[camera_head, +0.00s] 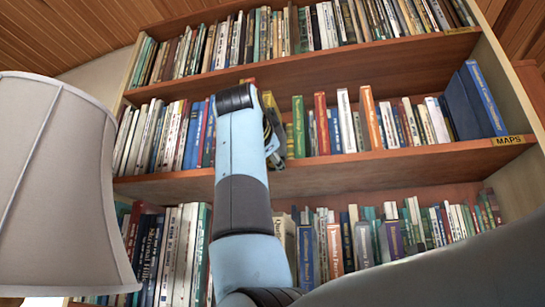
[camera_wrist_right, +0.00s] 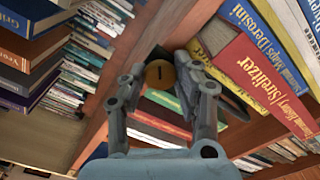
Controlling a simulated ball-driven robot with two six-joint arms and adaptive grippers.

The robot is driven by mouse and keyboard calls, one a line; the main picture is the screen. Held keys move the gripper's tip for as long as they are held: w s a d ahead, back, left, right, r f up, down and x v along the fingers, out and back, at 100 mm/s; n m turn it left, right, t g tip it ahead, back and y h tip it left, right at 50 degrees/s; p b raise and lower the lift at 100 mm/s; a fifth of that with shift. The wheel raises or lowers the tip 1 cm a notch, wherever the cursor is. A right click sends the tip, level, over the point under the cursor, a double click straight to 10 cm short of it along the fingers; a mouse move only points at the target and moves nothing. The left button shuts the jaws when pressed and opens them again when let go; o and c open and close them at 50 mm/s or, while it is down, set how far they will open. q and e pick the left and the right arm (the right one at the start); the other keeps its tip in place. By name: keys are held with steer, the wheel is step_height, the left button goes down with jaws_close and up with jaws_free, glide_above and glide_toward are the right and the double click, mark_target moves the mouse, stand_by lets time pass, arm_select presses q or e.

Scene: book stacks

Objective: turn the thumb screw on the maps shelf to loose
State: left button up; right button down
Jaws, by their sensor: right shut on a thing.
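The maps shelf (camera_head: 400,159) is the middle wooden shelf in the head view, with a yellow "MAPS" label (camera_head: 508,140) at its right end. The thumb screw (camera_wrist_right: 160,73) is a round brass-coloured disc with a short dark mark, seen in the right wrist view against the wooden shelf. My right gripper (camera_wrist_right: 160,80) has its two grey fingers on either side of the screw, shut on it. In the head view my right arm hides the screw and most of the gripper. My left gripper is not in view.
Books (camera_head: 375,125) fill the shelves around my right arm. In the wrist view a red book (camera_wrist_right: 262,85) and a blue book (camera_wrist_right: 262,42) lean close to the right finger. A pale lampshade (camera_head: 55,185) stands at the left of the head view.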

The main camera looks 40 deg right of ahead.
steer(key=shift+f, duration=0.1)
stand_by(0.5)
steer(key=c, duration=0.9)
jaws_free()
steer(key=shift+c, duration=0.2)
steer(key=v, duration=0.7)
steer(key=shift+a, duration=0.2)
steer(key=shift+s, duration=0.15)
